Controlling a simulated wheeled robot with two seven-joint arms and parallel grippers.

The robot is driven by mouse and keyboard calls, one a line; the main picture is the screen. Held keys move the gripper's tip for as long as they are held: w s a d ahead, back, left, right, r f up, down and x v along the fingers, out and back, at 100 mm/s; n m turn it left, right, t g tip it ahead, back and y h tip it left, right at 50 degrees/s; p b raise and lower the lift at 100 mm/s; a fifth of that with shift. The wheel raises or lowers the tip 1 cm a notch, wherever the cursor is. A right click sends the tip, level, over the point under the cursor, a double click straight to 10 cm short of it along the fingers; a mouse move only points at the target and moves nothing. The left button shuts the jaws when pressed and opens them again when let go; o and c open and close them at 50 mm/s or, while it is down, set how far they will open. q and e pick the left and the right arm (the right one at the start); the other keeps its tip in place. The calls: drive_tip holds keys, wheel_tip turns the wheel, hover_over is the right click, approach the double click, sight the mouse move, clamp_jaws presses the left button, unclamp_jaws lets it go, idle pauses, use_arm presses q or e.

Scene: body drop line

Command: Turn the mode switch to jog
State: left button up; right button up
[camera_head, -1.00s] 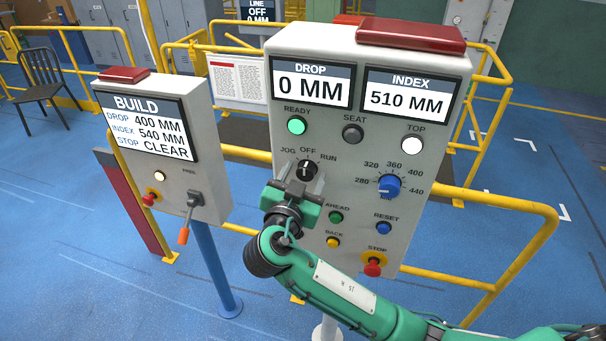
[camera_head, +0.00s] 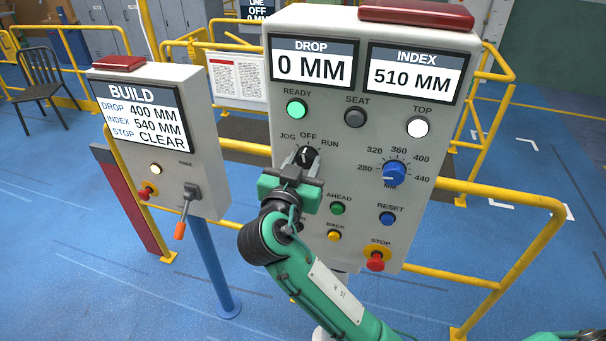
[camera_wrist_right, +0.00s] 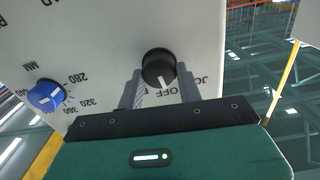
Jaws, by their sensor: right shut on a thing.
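The mode switch (camera_head: 307,155) is a black round knob on the grey console, with JOG, OFF and RUN printed around it. Its white mark points up at about OFF. In the right wrist view the knob (camera_wrist_right: 158,66) sits between the two grey fingers, and its mark points toward the OFF lettering. My right gripper (camera_head: 301,168) is shut on the knob from below, partly covering its lower side. My left gripper is not in view.
The console (camera_head: 350,22) also carries a blue dial (camera_head: 394,173), AHEAD (camera_head: 337,208) and BACK (camera_head: 334,236) buttons below the switch, and a red STOP button (camera_head: 376,261). A BUILD panel (camera_head: 205,85) stands to the left. Yellow rails (camera_head: 500,197) run behind.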

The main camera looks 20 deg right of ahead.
drive_tip(key=shift+f+n, duration=0.3)
drive_tip(key=shift+r+n+b, duration=0.2)
drive_tip(key=shift+n+b, duration=0.1)
drive_tip(key=shift+n, duration=0.4)
drive_tip(key=n, duration=0.2)
drive_tip(key=shift+n, duration=0.3)
use_arm(q)
drive_tip(key=shift+p, duration=0.75)
use_arm(e)
drive_tip(key=shift+w+a+n, duration=0.1)
drive_tip(key=shift+n, duration=1.5)
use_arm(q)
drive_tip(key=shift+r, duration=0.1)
use_arm(e)
drive_tip(key=o, duration=1)
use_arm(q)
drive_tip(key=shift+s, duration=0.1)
